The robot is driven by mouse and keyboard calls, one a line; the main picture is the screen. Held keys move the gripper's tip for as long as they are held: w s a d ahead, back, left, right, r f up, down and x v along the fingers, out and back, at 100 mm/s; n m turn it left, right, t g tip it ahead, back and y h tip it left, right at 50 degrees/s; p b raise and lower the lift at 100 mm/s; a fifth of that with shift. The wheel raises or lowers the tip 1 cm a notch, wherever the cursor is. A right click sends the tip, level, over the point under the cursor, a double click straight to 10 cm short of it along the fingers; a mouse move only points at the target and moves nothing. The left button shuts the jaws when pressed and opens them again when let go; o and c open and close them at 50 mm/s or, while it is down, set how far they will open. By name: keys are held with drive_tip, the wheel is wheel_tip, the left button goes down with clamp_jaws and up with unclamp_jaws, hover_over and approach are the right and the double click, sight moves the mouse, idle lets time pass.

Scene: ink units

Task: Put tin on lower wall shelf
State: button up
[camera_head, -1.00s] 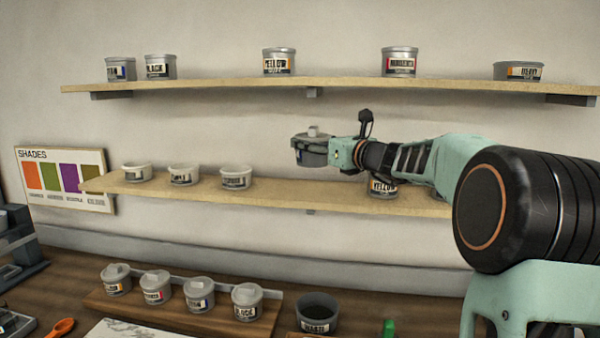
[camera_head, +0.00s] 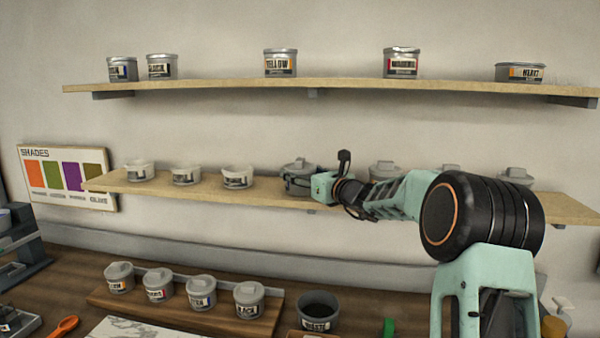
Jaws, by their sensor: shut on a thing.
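A grey lidded tin (camera_head: 298,175) is at the lower wall shelf (camera_head: 265,195), right of three small white-rimmed pots. My gripper (camera_head: 318,187) is shut on this tin from its right side. The tin is upright and appears to be at the shelf surface, but I cannot tell whether its base touches. My gripper and arm hide part of the tin's right side and the shelf behind them.
Several other lidded tins (camera_head: 385,171) stand farther right on the lower shelf, partly behind my arm. The upper shelf (camera_head: 200,86) holds several labelled tins. Below, a wooden rack (camera_head: 225,318) holds several lidded tins beside a dark open pot (camera_head: 318,311).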

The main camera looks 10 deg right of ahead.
drive_tip(key=o, duration=1.6)
drive_tip(key=shift+o, duration=0.2)
drive_tip(key=b+v, duration=0.3)
drive_tip(key=v, duration=0.9)
